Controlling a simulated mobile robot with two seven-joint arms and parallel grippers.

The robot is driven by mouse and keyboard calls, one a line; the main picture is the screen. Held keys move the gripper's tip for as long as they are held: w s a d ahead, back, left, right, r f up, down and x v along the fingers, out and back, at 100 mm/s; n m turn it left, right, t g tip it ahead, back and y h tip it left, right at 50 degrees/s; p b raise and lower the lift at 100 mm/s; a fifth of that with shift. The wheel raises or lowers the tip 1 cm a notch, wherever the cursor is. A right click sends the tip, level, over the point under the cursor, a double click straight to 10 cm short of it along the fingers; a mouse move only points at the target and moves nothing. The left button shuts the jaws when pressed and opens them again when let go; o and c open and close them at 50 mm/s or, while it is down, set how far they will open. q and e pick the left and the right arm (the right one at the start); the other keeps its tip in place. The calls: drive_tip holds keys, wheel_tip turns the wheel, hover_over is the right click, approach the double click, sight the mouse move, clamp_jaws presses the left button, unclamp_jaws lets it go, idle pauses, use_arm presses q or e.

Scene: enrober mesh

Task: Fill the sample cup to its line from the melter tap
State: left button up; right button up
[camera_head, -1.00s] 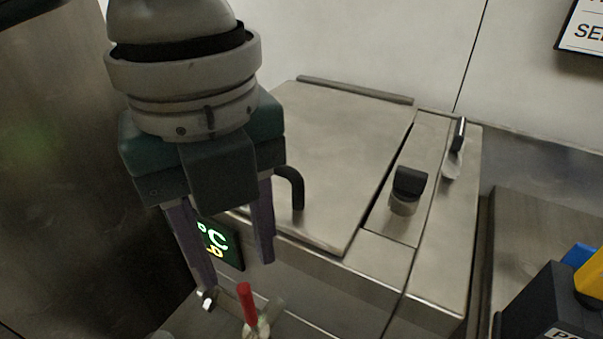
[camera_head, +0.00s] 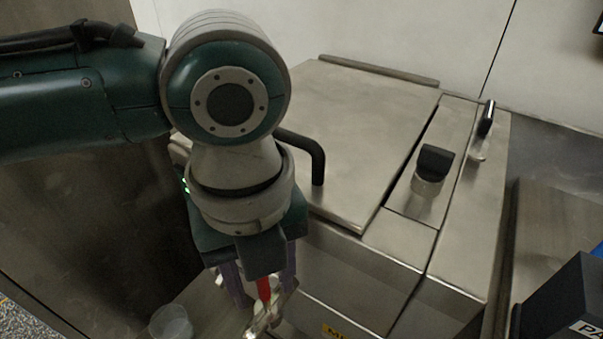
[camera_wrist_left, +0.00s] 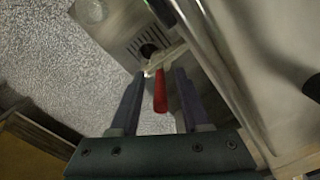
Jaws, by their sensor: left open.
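The melter (camera_head: 350,115) is a steel box with a closed lid. Its tap (camera_head: 262,322) has a red handle (camera_head: 264,288), low on the front. My left gripper (camera_head: 266,294) points down with its fingers open on either side of the red handle. In the left wrist view the red handle (camera_wrist_left: 160,92) stands between the two fingers (camera_wrist_left: 158,75), with gaps on both sides. The clear sample cup (camera_head: 170,322) stands left of the tap, apart from the gripper. I cannot make out its line or contents. My right gripper is not in view.
A dark slotted opening (camera_wrist_left: 148,50) lies below the tap in the wrist view. A black bent lid handle (camera_head: 318,165), a black knob (camera_head: 433,162) and a small lever (camera_head: 486,120) stand on the melter top. A black box (camera_head: 560,300) stands at right.

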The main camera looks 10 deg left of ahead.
use_arm(q)
clamp_jaws()
idle(1.3)
